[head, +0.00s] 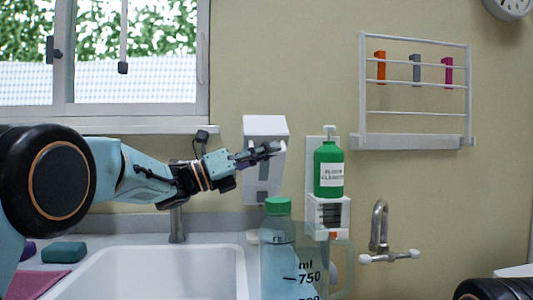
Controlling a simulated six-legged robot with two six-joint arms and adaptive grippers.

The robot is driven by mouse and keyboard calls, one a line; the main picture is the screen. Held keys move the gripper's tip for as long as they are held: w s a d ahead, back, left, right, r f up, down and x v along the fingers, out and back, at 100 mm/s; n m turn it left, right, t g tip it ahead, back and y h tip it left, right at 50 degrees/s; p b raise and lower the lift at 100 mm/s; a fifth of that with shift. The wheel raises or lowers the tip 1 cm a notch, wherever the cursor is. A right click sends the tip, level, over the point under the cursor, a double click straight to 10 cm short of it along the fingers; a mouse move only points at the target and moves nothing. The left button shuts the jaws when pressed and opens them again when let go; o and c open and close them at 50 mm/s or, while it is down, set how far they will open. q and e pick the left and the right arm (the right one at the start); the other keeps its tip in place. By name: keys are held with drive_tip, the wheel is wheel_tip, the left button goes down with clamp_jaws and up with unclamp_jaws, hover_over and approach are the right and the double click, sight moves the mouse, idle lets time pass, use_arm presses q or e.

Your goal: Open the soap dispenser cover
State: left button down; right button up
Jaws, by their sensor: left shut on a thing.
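The white soap dispenser (252,190) is a box on the wall behind the sink, left of a green bottle. Its cover (266,126) is at the upper front, and its top edge looks tilted. My left gripper (273,149) reaches in from the left across the dispenser's front. Its fingers are shut on the cover near the right edge and hide part of it. How far the cover stands open is hard to tell. My right gripper is out of view; only a dark part of my right arm shows at the lower right.
A green bottle (328,170) stands in a white wall holder (328,217). The sink (150,272) is at the lower left, a tap (379,228) at the right. A wall rack (415,140) hangs upper right.

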use_arm(q)
drive_tip(key=c, duration=1.4)
unclamp_jaws()
drive_tip(key=v, duration=0.7)
drive_tip(key=shift+a+f, duration=0.1)
drive_tip(key=shift+a, duration=0.15)
